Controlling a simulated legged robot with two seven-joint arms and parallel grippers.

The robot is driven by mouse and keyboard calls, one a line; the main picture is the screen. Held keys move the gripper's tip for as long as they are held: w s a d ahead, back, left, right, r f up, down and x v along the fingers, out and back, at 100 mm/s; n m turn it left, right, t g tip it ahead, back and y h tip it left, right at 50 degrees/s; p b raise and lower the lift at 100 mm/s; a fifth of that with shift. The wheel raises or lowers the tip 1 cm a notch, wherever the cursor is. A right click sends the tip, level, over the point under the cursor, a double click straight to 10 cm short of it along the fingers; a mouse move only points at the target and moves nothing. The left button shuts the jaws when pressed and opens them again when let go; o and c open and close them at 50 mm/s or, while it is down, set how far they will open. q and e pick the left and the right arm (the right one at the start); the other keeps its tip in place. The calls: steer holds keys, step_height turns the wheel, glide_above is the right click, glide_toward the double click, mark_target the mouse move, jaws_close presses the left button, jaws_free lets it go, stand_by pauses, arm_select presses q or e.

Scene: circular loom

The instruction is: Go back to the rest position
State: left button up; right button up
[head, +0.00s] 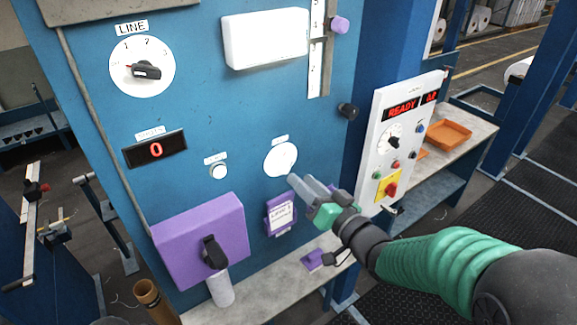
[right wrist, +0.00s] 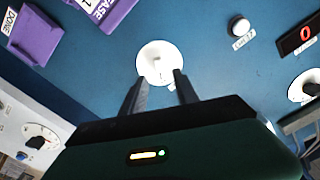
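My right gripper (head: 300,181) reaches in from the right in front of the blue machine panel (head: 225,90). Its tips are just below a round white dial (head: 280,159) in the head view. In the right wrist view the two fingers (right wrist: 160,80) stand apart with nothing between them, and the white dial (right wrist: 160,62) shows beyond their tips. I cannot tell whether they touch the panel. My left gripper is not in view.
A purple box (head: 200,240) with a black knob juts from the panel. A purple labelled holder (head: 281,214) is below the dial. A white READY control box (head: 400,145) stands right, near an orange tray (head: 449,134). A grey ledge (head: 262,290) runs below.

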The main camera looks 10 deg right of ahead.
steer(key=shift+s+d, duration=0.2)
steer(key=shift+d, duration=0.15)
steer(key=shift+w+a+f, duration=0.1)
steer(key=shift+w+f, duration=0.05)
steer(key=shift+w, duration=0.05)
steer(key=shift+a, duration=0.15)
steer(key=s+d+f+g+h+b, duration=0.2)
steer(key=f+g+h+b, duration=0.15)
steer(key=f, duration=0.65)
steer(key=s+d+f+g+h+b, duration=0.2)
steer(key=f+b, duration=0.3)
steer(key=f, duration=0.6)
steer(key=s+a+f+n+g+b, duration=0.1)
steer(key=s+f+g+b, duration=0.6)
steer(key=s+f, duration=0.8)
steer(key=shift+a+f+n+g+h, duration=0.15)
steer(key=shift+f+n+g+h, duration=0.25)
steer(key=shift+f+g, duration=0.3)
